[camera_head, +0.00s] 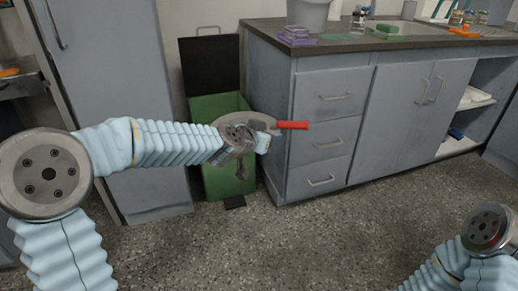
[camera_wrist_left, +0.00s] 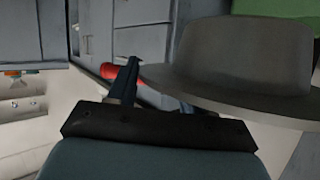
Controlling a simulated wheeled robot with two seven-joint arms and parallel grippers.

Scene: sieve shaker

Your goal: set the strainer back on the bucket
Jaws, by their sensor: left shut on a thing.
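The strainer (camera_wrist_left: 235,62) is a grey bowl with a wide rim and a red handle (camera_head: 292,125). My left gripper (camera_head: 266,135) is shut on it and holds it in the air in front of the green bin. In the left wrist view the bowl and rim fill the upper right, beside the gripper (camera_wrist_left: 150,88), and part of the red handle shows behind a finger. The exact grip point is partly hidden. The grey bucket (camera_head: 308,14) stands on the counter at the top, cut off by the picture edge. My right gripper is out of view.
The green bin (camera_head: 228,181) with its black lid (camera_head: 210,63) raised stands behind the strainer, left of the grey cabinet (camera_head: 325,112). Purple sponges (camera_head: 297,36) lie on the counter (camera_head: 345,43) near the bucket, and green ones (camera_head: 386,31) lie further right. The speckled floor (camera_head: 300,240) in front is clear.

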